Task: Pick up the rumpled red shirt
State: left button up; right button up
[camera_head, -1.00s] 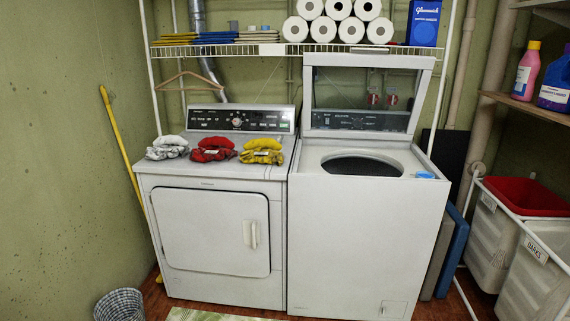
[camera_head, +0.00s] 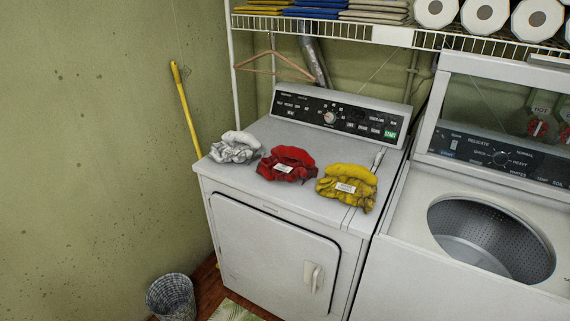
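The rumpled red shirt (camera_head: 287,164) lies bunched on top of the white dryer (camera_head: 312,205), with a small pale label on its front. It sits between a rumpled white garment (camera_head: 236,148) on its left and a rumpled yellow garment (camera_head: 347,187) on its right. The three are close together, and nothing covers the red one. Neither of my grippers shows in the head view.
The open washer (camera_head: 480,230) stands right of the dryer. A wire shelf (camera_head: 330,27) with paper rolls and folded cloths crosses above. A hanger (camera_head: 272,64) hangs behind the dryer. A yellow pole (camera_head: 186,110) leans on the left wall. A basket (camera_head: 171,297) stands on the floor.

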aim_at(290, 162)
jog(key=i+j+z, duration=0.1)
jog(key=i+j, duration=0.25)
jog(key=i+j+z, duration=0.15)
jog(key=i+j, duration=0.2)
jog(key=i+j+z, duration=0.1)
jog(key=i+j, duration=0.2)
jog(key=j, duration=0.2)
jog(key=i+j+z, duration=0.1)
jog(key=i+j, duration=0.2)
jog(key=j, duration=0.2)
